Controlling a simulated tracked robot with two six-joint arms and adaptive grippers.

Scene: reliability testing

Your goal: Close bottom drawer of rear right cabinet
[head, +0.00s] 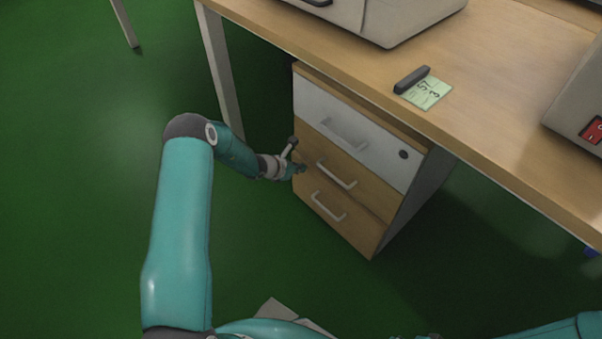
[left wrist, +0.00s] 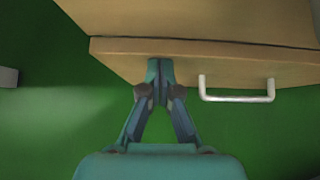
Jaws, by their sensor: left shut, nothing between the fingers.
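The cabinet (head: 417,189) stands under the desk, with a white top drawer and two wooden drawers below. The bottom drawer (head: 346,221) has a pale bar handle (head: 328,206) and looks about flush with the drawer above; a small gap cannot be ruled out. My left gripper (head: 300,169) is shut and empty at the left edge of the cabinet front, close to the wooden drawers. In the left wrist view its closed fingertips (left wrist: 160,66) meet or nearly meet a wooden drawer front (left wrist: 215,65), left of a handle (left wrist: 237,98). Contact cannot be told.
The wooden desk top (head: 480,75) overhangs the cabinet, with a desk leg (head: 218,72) to its left. A grey device (head: 400,18), a green note (head: 427,94) and a dark bar (head: 411,80) are on the desk. The green floor (head: 80,190) at left is clear.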

